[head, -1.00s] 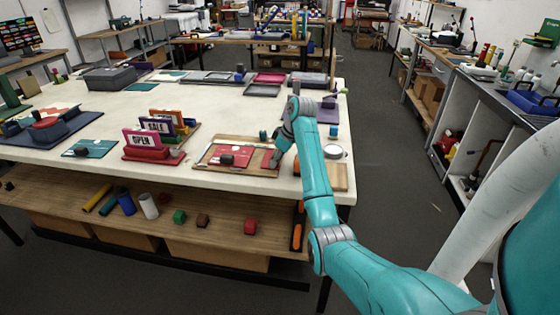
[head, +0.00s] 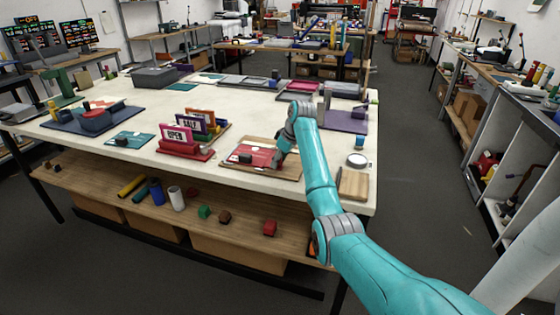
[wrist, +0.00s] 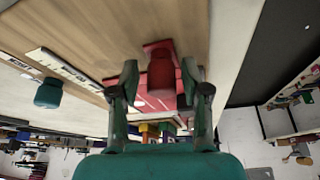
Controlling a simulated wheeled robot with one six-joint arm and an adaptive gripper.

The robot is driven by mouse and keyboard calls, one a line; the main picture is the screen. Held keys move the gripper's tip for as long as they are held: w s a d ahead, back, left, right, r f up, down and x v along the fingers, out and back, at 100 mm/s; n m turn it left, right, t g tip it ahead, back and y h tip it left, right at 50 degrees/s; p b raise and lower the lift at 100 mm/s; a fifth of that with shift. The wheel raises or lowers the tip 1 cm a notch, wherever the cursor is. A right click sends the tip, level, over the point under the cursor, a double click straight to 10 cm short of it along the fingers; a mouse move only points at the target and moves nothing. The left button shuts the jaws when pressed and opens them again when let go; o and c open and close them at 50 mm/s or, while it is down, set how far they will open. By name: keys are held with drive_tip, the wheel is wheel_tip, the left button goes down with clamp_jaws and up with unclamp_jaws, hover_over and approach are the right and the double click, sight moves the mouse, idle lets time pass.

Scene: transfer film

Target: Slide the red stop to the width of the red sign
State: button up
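The red sign (head: 251,152) lies flat on a wooden board at the table's front, with a small dark block (head: 245,157) on it. It also shows in the wrist view (wrist: 148,104), with white marks, partly hidden by the stop. The red stop (wrist: 160,75), a raised red grip on a flat base, stands on the board by the sign's edge. I cannot tell whether they touch. My gripper (head: 278,162) is low over the board's right part. In the wrist view its two fingers (wrist: 159,82) are apart on either side of the stop's grip, with gaps visible.
The wooden board (head: 292,170) is bare right of the gripper. The OPEN sign's red stand (head: 185,150) is left; a round dish (head: 357,159) is right.

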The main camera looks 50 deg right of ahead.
drive_tip(key=shift+r, duration=0.1)
drive_tip(key=v, duration=1.1)
drive_tip(key=shift+r, duration=0.4)
drive_tip(key=shift+s, duration=0.1)
